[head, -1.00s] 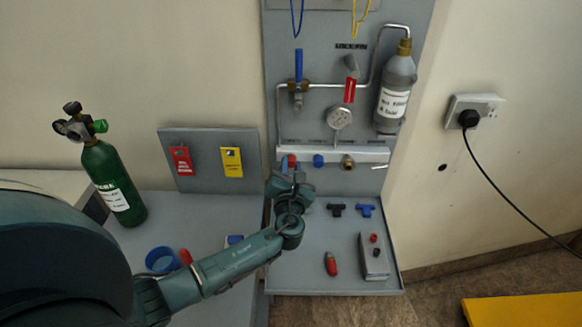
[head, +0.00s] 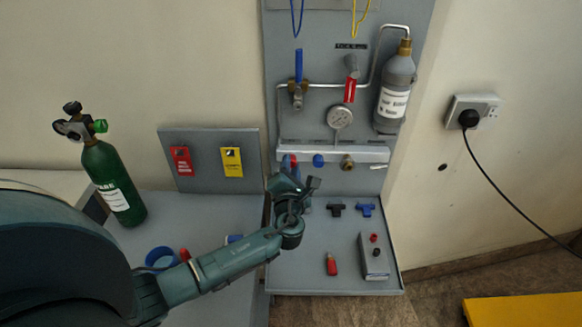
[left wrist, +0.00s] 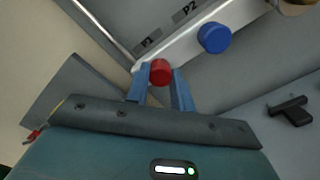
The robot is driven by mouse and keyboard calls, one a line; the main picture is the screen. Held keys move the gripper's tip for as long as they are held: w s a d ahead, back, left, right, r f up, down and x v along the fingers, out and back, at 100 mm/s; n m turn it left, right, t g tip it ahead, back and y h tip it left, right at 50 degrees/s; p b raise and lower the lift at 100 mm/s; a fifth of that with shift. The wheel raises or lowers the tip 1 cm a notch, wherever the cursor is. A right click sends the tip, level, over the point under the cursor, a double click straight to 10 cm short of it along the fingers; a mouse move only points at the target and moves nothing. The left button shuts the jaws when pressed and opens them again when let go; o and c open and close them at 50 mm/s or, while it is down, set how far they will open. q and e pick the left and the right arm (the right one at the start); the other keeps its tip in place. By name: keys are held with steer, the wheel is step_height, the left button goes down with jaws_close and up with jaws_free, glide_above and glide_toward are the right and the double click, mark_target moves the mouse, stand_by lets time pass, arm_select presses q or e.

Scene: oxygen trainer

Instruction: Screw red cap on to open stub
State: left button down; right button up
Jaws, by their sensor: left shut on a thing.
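The red cap (left wrist: 160,72) sits between the blue fingertips of my left gripper (left wrist: 160,86) in the left wrist view, at the P1 end of the white manifold bar (left wrist: 190,36). In the head view the red cap (head: 290,160) shows just above my left gripper (head: 288,171), which is shut on it. The stub behind the cap is hidden, so I cannot tell how far the cap is on. A blue cap (head: 318,160) is on the P2 position, and a brass fitting (head: 347,163) is to its right. My right gripper is not in view.
Below the bar, the grey shelf holds black (head: 336,210) and blue (head: 366,210) T-shaped pieces, a red piece (head: 331,264) and a grey box (head: 373,256). A green cylinder (head: 113,182) stands left. A gauge (head: 339,117) hangs above the bar.

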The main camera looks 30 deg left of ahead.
arm_select(q)
steer(key=shift+m, duration=1.3)
steer(key=shift+m, duration=1.7)
steer(key=shift+m, duration=0.6)
steer(key=c, duration=1.3)
jaws_free()
steer(key=shift+o, duration=0.5)
